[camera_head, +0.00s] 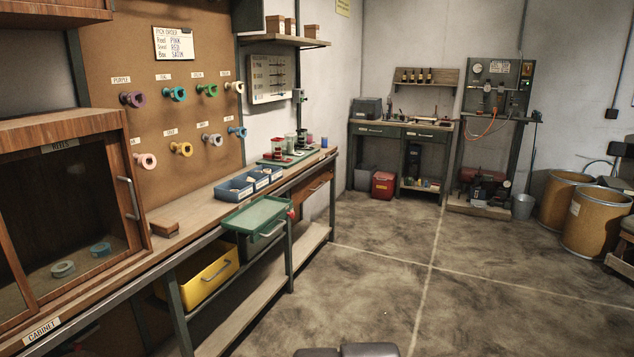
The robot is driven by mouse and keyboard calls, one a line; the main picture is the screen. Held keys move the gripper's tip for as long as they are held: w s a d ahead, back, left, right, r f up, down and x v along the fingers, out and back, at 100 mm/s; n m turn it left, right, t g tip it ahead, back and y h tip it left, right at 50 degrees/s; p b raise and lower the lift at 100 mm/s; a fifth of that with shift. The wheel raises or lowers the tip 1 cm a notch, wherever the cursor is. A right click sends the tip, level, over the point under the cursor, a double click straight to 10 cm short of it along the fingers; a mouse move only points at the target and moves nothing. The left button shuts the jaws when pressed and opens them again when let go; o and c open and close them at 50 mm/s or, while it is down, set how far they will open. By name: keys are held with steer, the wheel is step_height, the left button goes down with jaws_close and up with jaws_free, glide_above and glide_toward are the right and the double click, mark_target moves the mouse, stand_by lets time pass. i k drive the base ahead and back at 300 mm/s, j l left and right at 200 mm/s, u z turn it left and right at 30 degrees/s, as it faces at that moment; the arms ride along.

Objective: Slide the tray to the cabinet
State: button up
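The cabinet (135,190) stands on the left end of the bench, wooden with a glass door, a vertical handle and a "CABINET" label below. Its door looks closed; a grey reel (63,269) and a teal reel (100,249) show behind the glass. A shallow green tray (257,213) sits at the bench's front edge, right of the cabinet and apart from it, jutting over the floor side. Another flat green tray (272,162) with spools stands farther back on the bench. I cannot tell which tray is meant. My gripper is not recognisable in view.
A wooden block (164,228) lies between the cabinet and the green tray. Blue bins (235,190) stand behind that tray. Coloured spools hang on the pegboard (130,50).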

mark_target(256, 219)
steer(key=j, duration=0.1)
steer(key=i+j+z, duration=0.45)
steer(key=j+z, duration=0.2)
steer(key=i+j+z, duration=0.15)
steer(key=j+z, duration=0.15)
steer(key=i+j+z, duration=0.1)
steer(key=j+z, duration=0.25)
steer(key=j, duration=0.2)
